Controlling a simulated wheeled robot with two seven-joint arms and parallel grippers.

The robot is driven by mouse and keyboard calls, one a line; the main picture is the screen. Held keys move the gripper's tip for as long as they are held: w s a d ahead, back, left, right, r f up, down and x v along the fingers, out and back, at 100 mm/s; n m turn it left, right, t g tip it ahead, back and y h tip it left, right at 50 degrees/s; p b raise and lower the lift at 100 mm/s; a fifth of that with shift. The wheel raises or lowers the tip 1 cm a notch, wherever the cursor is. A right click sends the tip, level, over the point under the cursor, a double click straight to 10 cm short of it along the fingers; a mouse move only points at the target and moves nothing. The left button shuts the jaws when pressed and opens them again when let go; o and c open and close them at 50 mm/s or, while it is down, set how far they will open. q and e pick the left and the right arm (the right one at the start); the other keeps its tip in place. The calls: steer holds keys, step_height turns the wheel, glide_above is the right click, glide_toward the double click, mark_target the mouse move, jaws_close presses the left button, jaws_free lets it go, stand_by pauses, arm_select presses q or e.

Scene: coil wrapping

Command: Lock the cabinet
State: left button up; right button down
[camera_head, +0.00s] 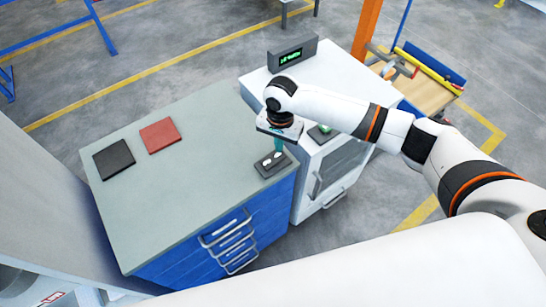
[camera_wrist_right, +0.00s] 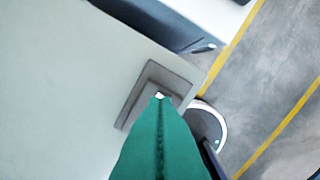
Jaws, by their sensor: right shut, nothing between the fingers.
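A white cabinet (camera_head: 338,153) with a handled, closed-looking door stands right of a blue drawer cabinet (camera_head: 240,232), whose several drawers look shut. I cannot tell which one is meant, and I make out no lock clearly. A small dark grey block (camera_head: 270,164) with small white pieces on top sits at the right front of the worktop; it also shows in the right wrist view (camera_wrist_right: 150,82). My right gripper (camera_head: 277,148) is shut and empty, teal fingers pointing down over the block. The fingertips (camera_wrist_right: 160,98) hide part of it; contact is unclear. My left gripper is out of view.
The grey-green worktop (camera_head: 190,190) bears a black pad (camera_head: 114,159) and a red pad (camera_head: 160,135) at left; its middle is clear. A dark display box (camera_head: 292,53) stands on the white cabinet. A wooden cart (camera_head: 425,92) stands behind at right.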

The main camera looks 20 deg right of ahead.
steer(key=shift+f+b, duration=0.35)
steer(key=shift+f, duration=0.8)
stand_by(0.9)
step_height(320, 180, up, 7)
steer(key=p, duration=0.9)
steer(key=shift+r, duration=0.1)
stand_by(0.5)
